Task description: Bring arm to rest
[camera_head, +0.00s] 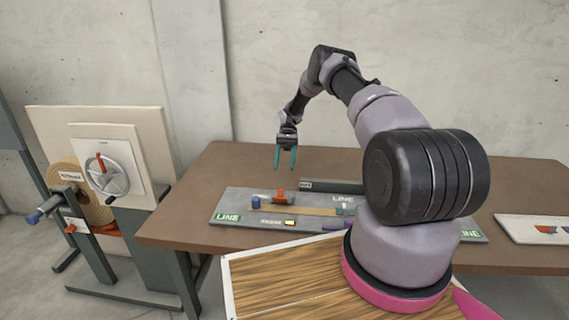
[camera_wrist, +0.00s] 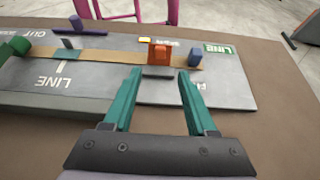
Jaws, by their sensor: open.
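My gripper (camera_head: 285,158) hangs above the back part of the brown table, with its two teal fingers apart and nothing between them. In the wrist view my gripper (camera_wrist: 155,90) is open, and its fingers point toward the grey board (camera_wrist: 110,86). The grey board (camera_head: 232,238) lies on the table below and in front of my gripper.
The brown table (camera_head: 215,170) has bare room at its back left. A winder with a handwheel (camera_head: 107,175) and a tan roll (camera_head: 92,206) stands left of the table. A white panel (camera_head: 515,225) lies at the far right. A grey wall is behind.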

